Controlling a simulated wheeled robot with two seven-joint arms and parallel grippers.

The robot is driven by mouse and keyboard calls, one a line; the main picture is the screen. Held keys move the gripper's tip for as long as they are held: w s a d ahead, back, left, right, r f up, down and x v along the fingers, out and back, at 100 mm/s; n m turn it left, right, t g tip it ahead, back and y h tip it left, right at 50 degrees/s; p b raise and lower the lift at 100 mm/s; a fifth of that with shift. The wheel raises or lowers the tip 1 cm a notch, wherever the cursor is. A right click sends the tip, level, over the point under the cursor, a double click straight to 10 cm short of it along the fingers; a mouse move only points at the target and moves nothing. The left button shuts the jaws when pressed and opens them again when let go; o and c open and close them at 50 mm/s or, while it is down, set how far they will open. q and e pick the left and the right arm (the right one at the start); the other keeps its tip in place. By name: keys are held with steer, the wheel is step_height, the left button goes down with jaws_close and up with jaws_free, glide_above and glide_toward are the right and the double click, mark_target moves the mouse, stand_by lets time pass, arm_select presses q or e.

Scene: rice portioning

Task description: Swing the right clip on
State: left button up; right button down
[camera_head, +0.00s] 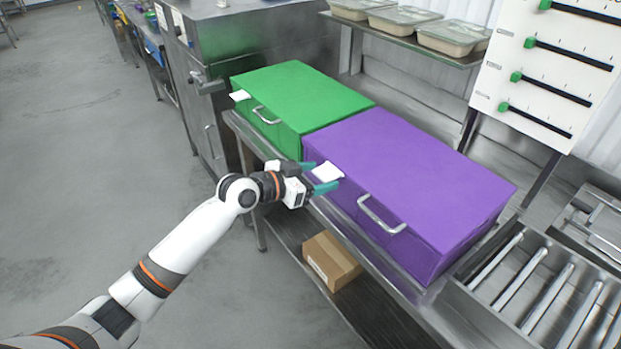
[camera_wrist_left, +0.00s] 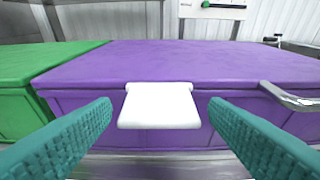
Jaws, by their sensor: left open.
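A purple box (camera_head: 420,175) with a flat lid and a metal handle (camera_head: 381,214) on its front stands on a steel bench. A white clip (camera_head: 327,172) sits at its front top edge, left of the handle. In the left wrist view the clip (camera_wrist_left: 159,105) juts out from the lid edge toward me. My left gripper (camera_head: 314,177) is open at the clip. In the wrist view its teal fingers (camera_wrist_left: 160,130) are on either side of the clip, with gaps to both. My right gripper is not in view.
A green box (camera_head: 300,90) with its own white clip (camera_head: 239,95) and handle stands left of the purple one. A cardboard box (camera_head: 331,260) lies on the lower shelf. A roller conveyor (camera_head: 545,285) is at the right. Lidded trays (camera_head: 452,38) stand on the back shelf.

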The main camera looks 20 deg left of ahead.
arm_select(q)
steer(key=shift+c, duration=0.2)
steer(key=c, duration=0.5)
steer(key=shift+f+b, duration=0.55)
steer(key=shift+f, duration=0.05)
steer(key=shift+w+d+f+b, duration=0.55)
steer(key=shift+w+b, duration=0.1)
steer(key=shift+w, duration=0.05)
steer(key=shift+w+d+f+b, duration=0.5)
steer(key=shift+w+b, duration=0.15)
